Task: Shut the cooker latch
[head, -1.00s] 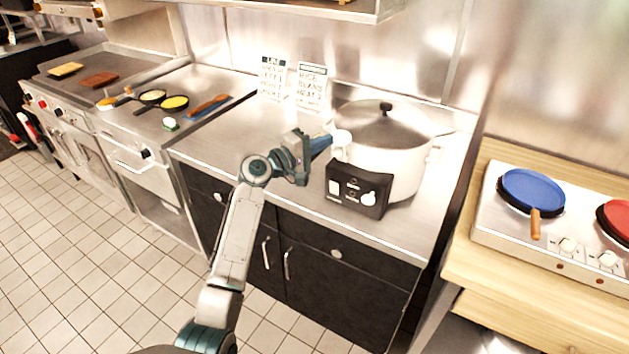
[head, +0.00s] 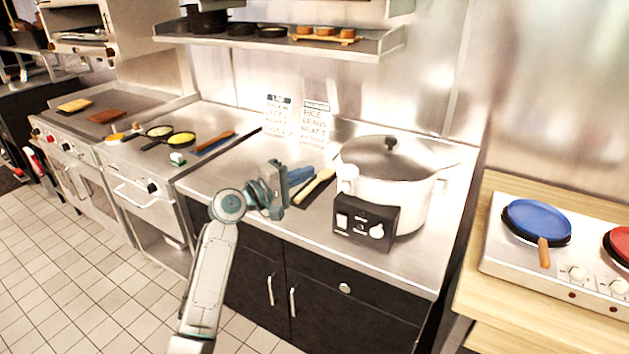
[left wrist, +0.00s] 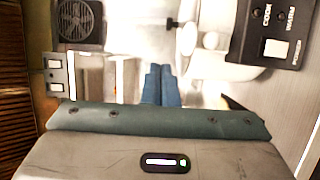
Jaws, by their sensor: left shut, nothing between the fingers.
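The cooker (head: 375,195) is a large white pot with a steel lid (head: 388,155), standing on the steel counter. A black control box (head: 364,226) is on its front; part of it shows in the left wrist view (left wrist: 275,35). A white knob-like part (head: 347,174), perhaps the latch, sticks out at the cooker's left side; white rounded parts (left wrist: 188,38) also show in the left wrist view. I cannot tell the latch's state. My left gripper (head: 302,174) is left of the cooker, apart from it, its blue fingers (left wrist: 160,85) together and empty. My right gripper is out of view.
A wooden-handled utensil (head: 314,188) lies between my left gripper and the cooker. Two printed cards (head: 315,121) lean on the back wall. A hob with a blue pan (head: 537,220) stands at right. A shelf (head: 375,44) hangs above. The counter's front left is bare.

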